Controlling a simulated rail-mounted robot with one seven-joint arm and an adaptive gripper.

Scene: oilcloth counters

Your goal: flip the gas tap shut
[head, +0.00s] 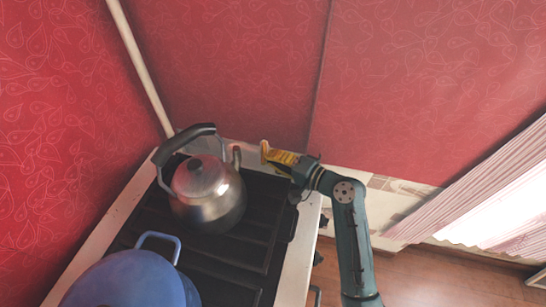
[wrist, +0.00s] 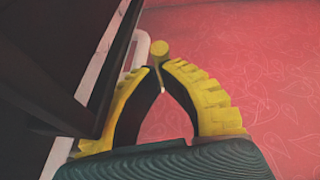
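The gas tap shows in the wrist view as a yellow, round-ended handle (wrist: 159,49) with a thin stem running down between my fingertips. In the head view a yellow piece, which looks like the tap handle (head: 264,149), stands at the back right of the stove, by the wall. My gripper (head: 270,155) reaches it from the right, behind the stove's corner. In the wrist view my gripper's yellow fingers (wrist: 161,76) lean together, and their dark pads close on the stem. The tap's body and pipe joint are hidden.
A steel kettle (head: 208,194) with a black handle stands on the stove grate (head: 240,248), left of my gripper. A blue pot (head: 130,283) is at the front left. Red walls (head: 250,70) close off the back. Open floor (head: 450,275) lies to the right.

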